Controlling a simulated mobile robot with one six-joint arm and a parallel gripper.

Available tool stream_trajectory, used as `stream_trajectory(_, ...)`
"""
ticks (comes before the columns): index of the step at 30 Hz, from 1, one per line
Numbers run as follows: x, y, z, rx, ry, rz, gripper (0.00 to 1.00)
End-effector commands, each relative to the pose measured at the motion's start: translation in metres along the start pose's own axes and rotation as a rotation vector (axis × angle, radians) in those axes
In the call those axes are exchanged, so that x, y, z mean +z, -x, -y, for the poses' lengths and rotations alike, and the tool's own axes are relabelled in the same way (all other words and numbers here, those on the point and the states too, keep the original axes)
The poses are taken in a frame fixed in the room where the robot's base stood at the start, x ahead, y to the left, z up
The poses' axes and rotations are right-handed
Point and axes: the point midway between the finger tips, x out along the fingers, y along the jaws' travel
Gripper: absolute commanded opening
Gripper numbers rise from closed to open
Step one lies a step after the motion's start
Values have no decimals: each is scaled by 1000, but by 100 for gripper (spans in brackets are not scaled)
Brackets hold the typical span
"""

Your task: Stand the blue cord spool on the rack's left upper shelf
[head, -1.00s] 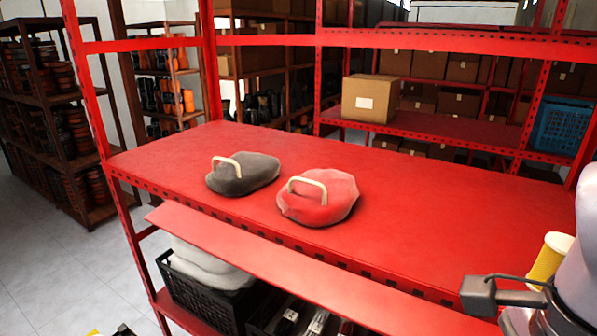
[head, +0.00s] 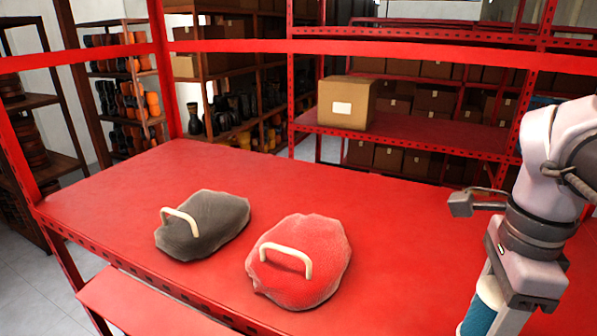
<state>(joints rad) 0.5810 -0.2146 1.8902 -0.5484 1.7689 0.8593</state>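The blue cord spool (head: 480,318) shows at the bottom right of the head view, teal-blue with a pale end, partly cut off by the picture's edge. My gripper (head: 502,312) points down there with its fingers against the spool, and it appears shut on it. The far finger is mostly hidden. The rack's broad red upper shelf (head: 400,215) fills the middle of the view. The spool and gripper are in front of its right part; I cannot tell how high above or beside it they are.
A grey bag (head: 205,228) and a red bag (head: 310,265), each with a cream handle, lie on the shelf's left and middle. The shelf behind and right of them is bare. A red upright (head: 20,160) and crossbar (head: 230,46) frame it. A cardboard box (head: 345,102) stands on a rack behind.

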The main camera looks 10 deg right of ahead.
Motion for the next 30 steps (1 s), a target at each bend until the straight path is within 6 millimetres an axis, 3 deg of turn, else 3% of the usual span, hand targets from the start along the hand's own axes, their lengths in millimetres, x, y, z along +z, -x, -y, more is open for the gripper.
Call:
stream_trajectory(5, -5, -4, 20, -1, 1, -1, 7)
stream_trajectory(9, -4, -41, 18, -1, 1, -1, 7)
stream_trajectory(20, -4, -40, 17, -2, 1, -1, 7)
stream_trajectory(21, -4, -40, 17, -2, 1, -1, 57)
stream_trajectory(24, -4, -40, 17, -1, 1, -1, 75)
stream_trajectory(30, -4, -40, 17, -1, 1, -1, 75)
